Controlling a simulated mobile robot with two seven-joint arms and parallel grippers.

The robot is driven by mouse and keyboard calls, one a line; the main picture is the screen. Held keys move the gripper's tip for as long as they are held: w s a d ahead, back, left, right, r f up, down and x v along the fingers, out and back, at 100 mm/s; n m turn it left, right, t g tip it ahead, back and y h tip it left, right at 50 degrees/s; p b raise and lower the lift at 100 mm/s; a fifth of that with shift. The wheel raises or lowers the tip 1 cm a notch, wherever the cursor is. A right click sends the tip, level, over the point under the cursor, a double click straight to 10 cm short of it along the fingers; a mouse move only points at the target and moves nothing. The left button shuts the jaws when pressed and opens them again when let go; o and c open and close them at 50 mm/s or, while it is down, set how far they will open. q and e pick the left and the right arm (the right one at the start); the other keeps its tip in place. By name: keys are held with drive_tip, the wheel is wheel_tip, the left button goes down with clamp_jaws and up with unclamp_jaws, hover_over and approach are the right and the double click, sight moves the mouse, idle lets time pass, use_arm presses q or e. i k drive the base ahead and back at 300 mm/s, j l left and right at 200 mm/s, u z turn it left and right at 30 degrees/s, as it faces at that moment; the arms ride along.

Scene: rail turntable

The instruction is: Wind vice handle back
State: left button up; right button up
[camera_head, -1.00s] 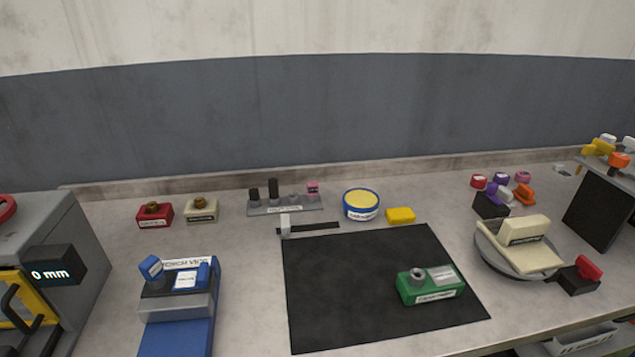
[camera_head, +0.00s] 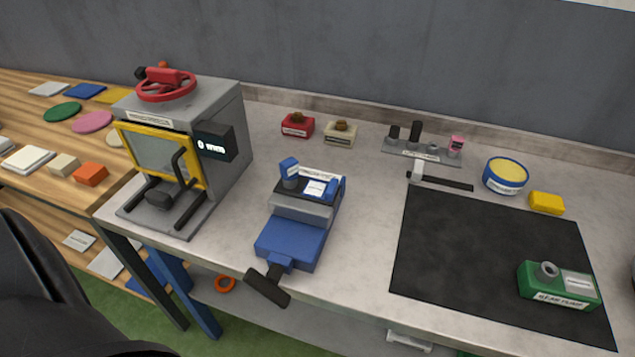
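The blue bench vice (camera_head: 291,240) stands near the front edge of the grey workbench (camera_head: 354,256). Its black handle (camera_head: 267,287) sticks out past the bench's front edge and lies slanted at the end of a short shaft. A grey jaw (camera_head: 302,211) and a small blue lever (camera_head: 289,170) show on the vice's top. A label partly covers the top plate. Neither gripper shows. A dark rounded shape at the lower left looks like part of my own body.
A grey press (camera_head: 226,166) with a red wheel (camera_head: 166,85) stands left of the vice. Red (camera_head: 297,126) and cream (camera_head: 339,134) blocks sit behind. Bench between vice and mat is clear.

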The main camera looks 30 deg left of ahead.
sight(267, 286)
drive_tip(key=k+j+u, duration=0.15)
drive_tip(key=u, duration=0.3)
drive_tip(key=k+j+u, duration=0.2)
drive_tip(key=u, duration=0.3)
drive_tip(key=k+l+u, duration=0.1)
drive_tip(key=k, duration=0.3)
